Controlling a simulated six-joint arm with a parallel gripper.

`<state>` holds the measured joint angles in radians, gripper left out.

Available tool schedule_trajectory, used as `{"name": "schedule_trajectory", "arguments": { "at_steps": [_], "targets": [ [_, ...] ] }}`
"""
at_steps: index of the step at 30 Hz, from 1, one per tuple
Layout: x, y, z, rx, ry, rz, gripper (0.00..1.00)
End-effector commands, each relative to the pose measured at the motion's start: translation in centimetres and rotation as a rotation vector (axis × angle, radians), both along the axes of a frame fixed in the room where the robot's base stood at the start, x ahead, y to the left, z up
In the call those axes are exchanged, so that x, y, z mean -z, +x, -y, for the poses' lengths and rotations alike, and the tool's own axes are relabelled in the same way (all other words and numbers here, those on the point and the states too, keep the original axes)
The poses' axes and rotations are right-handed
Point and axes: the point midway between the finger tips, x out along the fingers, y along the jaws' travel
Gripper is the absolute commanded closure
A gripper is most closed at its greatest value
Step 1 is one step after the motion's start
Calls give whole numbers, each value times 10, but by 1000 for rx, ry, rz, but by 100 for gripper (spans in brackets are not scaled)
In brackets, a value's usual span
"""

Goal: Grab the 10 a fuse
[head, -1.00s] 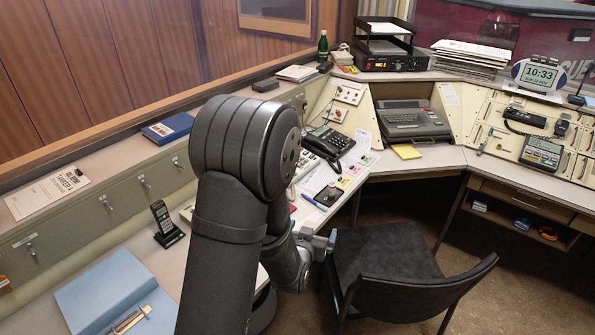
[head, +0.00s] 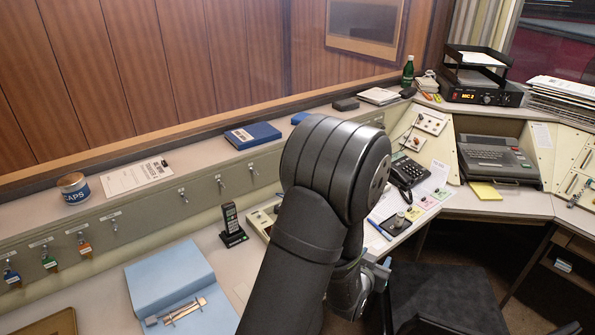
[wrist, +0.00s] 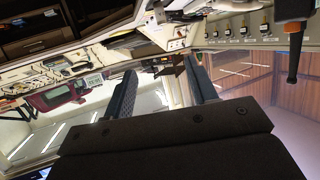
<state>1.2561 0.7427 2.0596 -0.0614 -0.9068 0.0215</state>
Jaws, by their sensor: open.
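I cannot make out a 10 A fuse in either view. My gripper shows in the wrist view (wrist: 162,86) with two dark fingers spread apart and nothing between them. In the head view my own arm covers the middle of the picture, and only a small part of the gripper end (head: 385,268) shows past it, beside the desk edge near the chair. The wrist view shows the room upside down, and small items there are too small to name.
A CAPS tin (head: 73,190) stands on the left ledge, above hanging key tags (head: 49,262). A blue binder (head: 170,280), a cordless phone (head: 232,224) and a desk phone (head: 407,172) are on the desk. A dark chair (head: 440,293) stands at the right.

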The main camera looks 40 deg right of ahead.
Motion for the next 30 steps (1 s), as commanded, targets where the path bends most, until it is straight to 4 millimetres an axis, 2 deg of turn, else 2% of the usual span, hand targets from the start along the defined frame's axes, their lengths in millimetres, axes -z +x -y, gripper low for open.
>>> {"name": "schedule_trajectory", "arguments": {
  "at_steps": [6, 10, 15, 21, 27, 30],
  "targets": [
    [0, 1, 1, 0, 2, -1, 48],
    [5, 7, 19, 1, 33, -10, 48],
    [17, 28, 73, 7, 144, -42, 48],
    [20, 53, 136, 25, 304, -89, 48],
    [9, 74, 184, 51, 465, -139, 48],
    [-2, 82, 202, 67, 544, -164, 48]
  ]
}}
